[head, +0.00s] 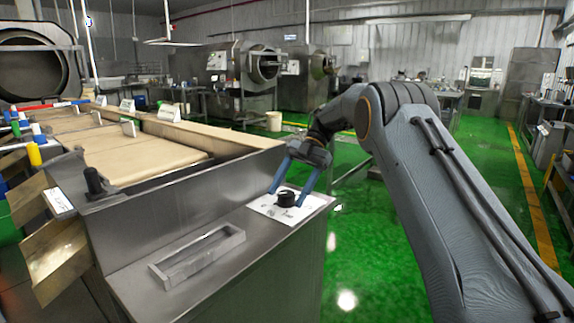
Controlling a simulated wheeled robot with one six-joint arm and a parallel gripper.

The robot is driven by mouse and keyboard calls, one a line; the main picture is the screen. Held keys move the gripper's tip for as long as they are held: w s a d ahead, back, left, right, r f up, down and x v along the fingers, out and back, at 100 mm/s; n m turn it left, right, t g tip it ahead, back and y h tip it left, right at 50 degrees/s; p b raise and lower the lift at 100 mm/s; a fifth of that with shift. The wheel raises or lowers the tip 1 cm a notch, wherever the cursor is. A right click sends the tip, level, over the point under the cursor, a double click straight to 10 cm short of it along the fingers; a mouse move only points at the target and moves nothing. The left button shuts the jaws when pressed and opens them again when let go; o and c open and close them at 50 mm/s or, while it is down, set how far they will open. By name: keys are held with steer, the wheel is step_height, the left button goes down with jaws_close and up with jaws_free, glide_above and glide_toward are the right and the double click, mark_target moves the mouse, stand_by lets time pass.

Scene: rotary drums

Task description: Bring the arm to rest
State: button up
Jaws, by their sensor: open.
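My arm (425,170) reaches in from the lower right and bends down at its far end. My gripper (291,193) points down over a white panel with a black knob (286,198) on the steel machine's corner. Its two blue fingers are spread apart, one to each side of the knob in the picture. I cannot tell whether they touch the panel. Nothing shows held between them.
The steel machine (230,270) with a beige belt (150,155) fills the left side. A metal frame handle (197,254) and a black lever (95,182) stick up from it. Rotary drums (265,66) stand at the back. Green floor (370,240) is clear beside the machine.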

steer(key=w+a+r+m+t+y, duration=0.3)
steer(key=w+a+r+t+y, duration=0.2)
steer(key=a+r+y, duration=0.15)
steer(key=w+d+r+m+t+p, duration=0.1)
steer(key=w+r+m+t+p, duration=0.1)
steer(key=w+r+m+t, duration=0.5)
steer(key=s+d+f+m+t+h, duration=0.25)
steer(key=d+m+h, duration=0.2)
steer(key=d, duration=0.35)
steer(key=s+d+f+m+t+h, duration=0.2)
steer(key=d+m+t+h, duration=0.25)
steer(key=d, duration=0.35)
steer(key=s+d+f+m+g+h+p, duration=0.1)
steer(key=s+d+f+m+g+h, duration=0.35)
steer(key=s, duration=0.45)
steer(key=s+d+f+m+g, duration=0.1)
steer(key=s+f+m+g, duration=0.1)
steer(key=s, duration=0.9)
steer(key=s+d+f+m+g+p, duration=0.1)
steer(key=s+f, duration=0.4)
steer(key=s, duration=0.6)
steer(key=s+d+f+m+g, duration=0.2)
steer(key=s+f+m+g, duration=0.1)
steer(key=s, duration=0.9)
steer(key=shift+f+g+y, duration=0.15)
steer(key=shift+g+y, duration=0.25)
steer(key=shift+g, duration=0.45)
